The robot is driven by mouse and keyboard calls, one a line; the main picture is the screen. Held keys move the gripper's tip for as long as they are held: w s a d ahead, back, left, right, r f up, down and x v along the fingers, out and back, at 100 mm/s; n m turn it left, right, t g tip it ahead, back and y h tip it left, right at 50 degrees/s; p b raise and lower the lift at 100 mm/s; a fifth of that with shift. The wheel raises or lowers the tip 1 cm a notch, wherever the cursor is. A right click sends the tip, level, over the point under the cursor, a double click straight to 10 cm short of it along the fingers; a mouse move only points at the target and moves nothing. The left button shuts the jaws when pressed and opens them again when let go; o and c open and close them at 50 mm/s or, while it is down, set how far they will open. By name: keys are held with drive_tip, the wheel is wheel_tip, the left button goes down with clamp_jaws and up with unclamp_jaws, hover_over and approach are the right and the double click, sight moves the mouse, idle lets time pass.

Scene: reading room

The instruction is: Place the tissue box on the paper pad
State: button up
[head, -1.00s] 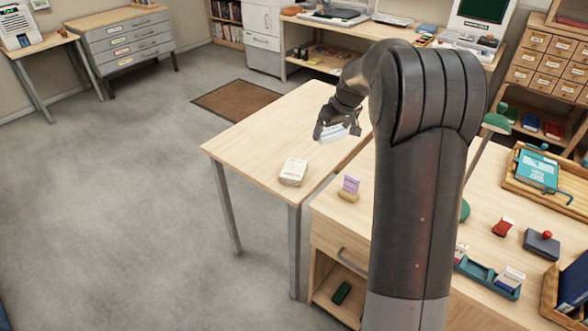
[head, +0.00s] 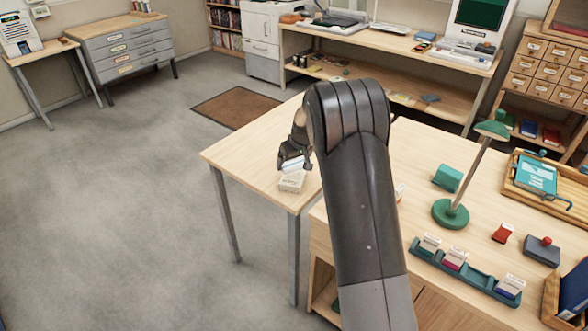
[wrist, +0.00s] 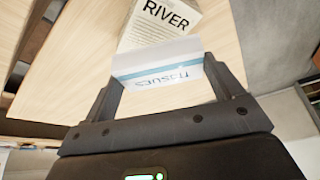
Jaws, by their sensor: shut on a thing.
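The white and blue tissue box (head: 292,164) is held between the fingers of my gripper (head: 293,160). The wrist view shows the tissue box (wrist: 158,77) gripped at both ends, with lettering on its side. The cream paper pad (head: 292,184) lies on the light wooden table, close to its front corner. In the wrist view the paper pad (wrist: 165,22) bears the word RIVER and is partly hidden behind the box. In the head view the box is at the pad's far part; I cannot tell whether they touch.
The small wooden table (head: 245,155) is otherwise bare on its left part. A desk (head: 415,185) to the right carries a green lamp (head: 451,213), a teal card rack (head: 470,272) and a red stamp (head: 503,232). My arm hides part of both tabletops.

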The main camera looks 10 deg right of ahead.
sight(296, 164)
drive_tip(key=shift+f, duration=1.9)
drive_tip(key=shift+f, duration=0.1)
drive_tip(key=o, duration=0.8)
